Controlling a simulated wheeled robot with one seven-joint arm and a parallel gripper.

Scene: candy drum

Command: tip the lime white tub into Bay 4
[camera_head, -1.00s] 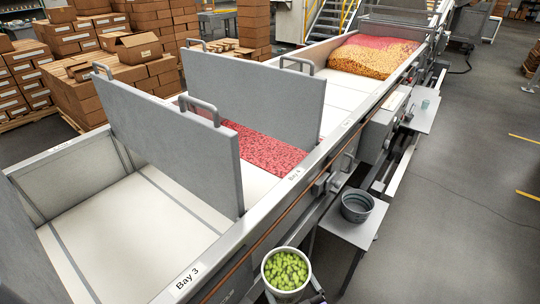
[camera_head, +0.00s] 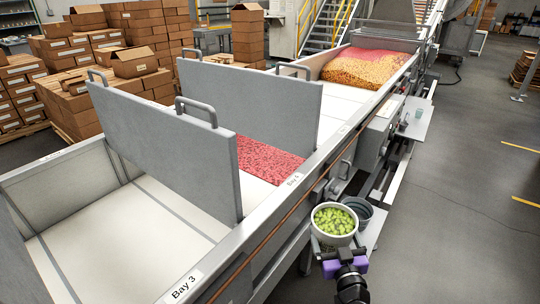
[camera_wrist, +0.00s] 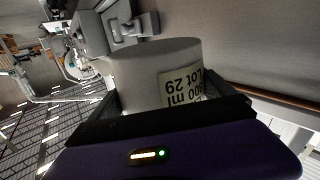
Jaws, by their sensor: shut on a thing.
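The white tub (camera_head: 334,236) is upright and full of lime green candies (camera_head: 334,221). My gripper (camera_head: 340,250) is shut on the tub, holding it outside the trough's near side wall. In the wrist view the tub (camera_wrist: 150,75) fills the middle between the fingers, its label reading "Lot 29" upside down. Bay 4, labelled "Bay 4" (camera_head: 292,180) on the trough rim, lies between two grey dividers. It holds a bed of red candies (camera_head: 262,158) that is partly hidden by the near divider (camera_head: 165,140).
Bay 3 (camera_head: 130,235), nearer, shows a bare white floor. The far divider (camera_head: 255,100) bounds Bay 4. A dark grey bucket (camera_head: 365,213) stands beyond the tub and partly behind it. Yellow and red candies (camera_head: 370,68) heap at the trough's far end. Open floor lies to the right.

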